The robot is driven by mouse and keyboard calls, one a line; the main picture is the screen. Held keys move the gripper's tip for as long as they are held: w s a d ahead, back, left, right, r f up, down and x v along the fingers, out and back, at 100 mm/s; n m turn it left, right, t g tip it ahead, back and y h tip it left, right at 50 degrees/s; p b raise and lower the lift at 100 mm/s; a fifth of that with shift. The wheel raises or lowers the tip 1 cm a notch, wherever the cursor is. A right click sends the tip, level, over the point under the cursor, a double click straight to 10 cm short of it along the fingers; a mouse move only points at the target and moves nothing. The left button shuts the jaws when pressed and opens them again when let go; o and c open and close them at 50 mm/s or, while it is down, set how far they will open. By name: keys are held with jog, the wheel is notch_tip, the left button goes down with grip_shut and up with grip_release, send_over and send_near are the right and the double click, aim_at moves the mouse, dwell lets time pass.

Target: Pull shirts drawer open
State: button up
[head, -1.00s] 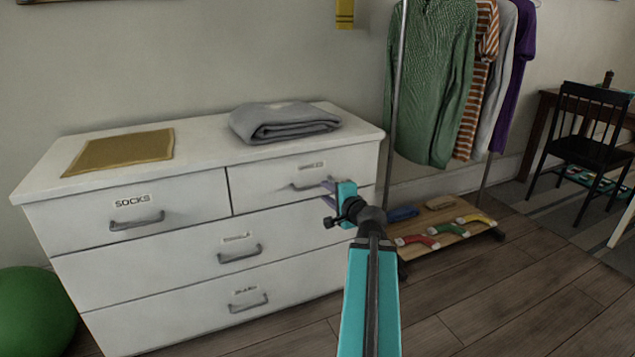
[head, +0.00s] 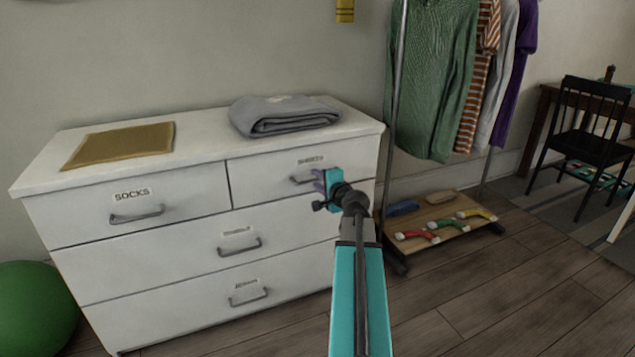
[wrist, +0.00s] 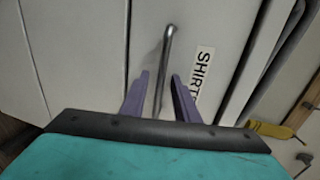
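The shirts drawer (head: 270,177) is the top right drawer of a white dresser and is closed. Its label (wrist: 203,72) reads "SHIRT" in the wrist view, with the end hidden. Its grey bar handle (wrist: 167,60) runs lengthwise there, and in the head view its left part (head: 299,181) shows. My gripper (head: 317,180) is at the right part of this handle. In the wrist view, the purple fingers of my gripper (wrist: 160,93) are open, one on each side of the handle's near end, with gaps visible beside it.
The socks drawer (head: 90,212) is to the left and two wide drawers lie below, all closed. A folded grey garment (head: 285,118) and a tan mat (head: 120,145) lie on top. A clothes rack (head: 396,110) stands close on the right. Wooden floor in front is clear.

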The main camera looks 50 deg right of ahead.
jog(key=shift+w+d+f, duration=0.1)
jog(key=shift+w, duration=0.2)
grip_shut()
jog(key=shift+s, duration=0.1)
